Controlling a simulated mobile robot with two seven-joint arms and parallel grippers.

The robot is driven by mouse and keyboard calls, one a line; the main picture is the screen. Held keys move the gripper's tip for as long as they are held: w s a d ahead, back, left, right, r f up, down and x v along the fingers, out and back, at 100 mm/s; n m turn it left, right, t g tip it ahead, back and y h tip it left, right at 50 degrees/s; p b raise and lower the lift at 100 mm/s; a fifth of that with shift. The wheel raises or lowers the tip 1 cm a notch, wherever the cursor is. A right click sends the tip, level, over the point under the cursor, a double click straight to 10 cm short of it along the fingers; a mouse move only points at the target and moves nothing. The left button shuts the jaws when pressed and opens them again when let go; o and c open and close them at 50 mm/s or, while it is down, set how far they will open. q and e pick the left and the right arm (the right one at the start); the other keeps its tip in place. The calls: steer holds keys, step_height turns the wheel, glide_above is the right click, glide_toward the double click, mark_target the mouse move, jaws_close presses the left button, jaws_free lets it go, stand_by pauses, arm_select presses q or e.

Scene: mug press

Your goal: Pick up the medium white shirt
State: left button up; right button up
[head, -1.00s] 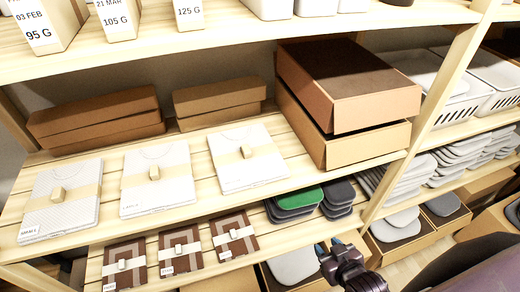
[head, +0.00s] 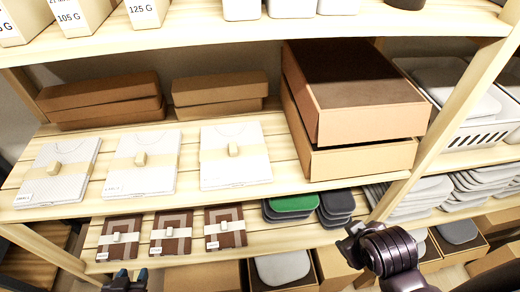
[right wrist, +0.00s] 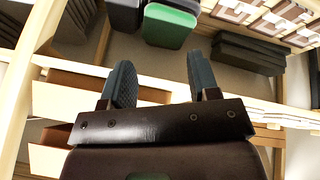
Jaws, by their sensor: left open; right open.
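Three folded white shirts, each with a beige band and a small tan block, lie in a row on the middle wooden shelf in the head view: a left one (head: 52,185), a middle one (head: 150,184) and a right one (head: 238,172). The left label seems to read small; the other labels are too small to read, so I cannot confirm which is medium. My left gripper (head: 128,279) is open at the bottom edge, below and apart from the shirts. My right arm shows lower right; its gripper is open and empty in the right wrist view (right wrist: 163,82).
Brown boxes (head: 220,92) stand behind the shirts, and a large stacked box (head: 365,122) stands to their right. Brown banded packs (head: 172,232) and green and grey folded items (head: 293,203) fill the lower shelf. An upper shelf (head: 230,40) overhangs; a post (head: 405,185) stands right.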

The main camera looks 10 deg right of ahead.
steer(key=w+a+r+n+t, duration=0.1)
steer(key=w+a+n+t, duration=0.1)
steer(key=w+a+n, duration=0.55)
steer(key=n+t+y, duration=0.1)
steer(key=n+t, duration=0.5)
steer(key=n, duration=1.8)
glide_toward(232, 144)
steer(key=shift+s+d+r, duration=0.4)
steer(key=shift+s+d, duration=0.05)
steer(key=shift+s, duration=0.15)
steer(key=shift+w+a+f, duration=0.1)
steer(key=shift+w, duration=0.25)
steer(key=x, duration=0.4)
steer(key=shift+w+f, duration=0.1)
steer(key=shift+w, duration=0.2)
steer(key=shift+a+f+x, duration=0.15)
steer(key=shift+x, duration=0.8)
steer(key=shift+a+f+x, duration=0.1)
steer(key=shift+a+x, duration=0.05)
steer(key=shift+x, duration=0.85)
steer(key=shift+w+f, duration=0.25)
steer(key=shift+w, duration=0.3)
jaws_close()
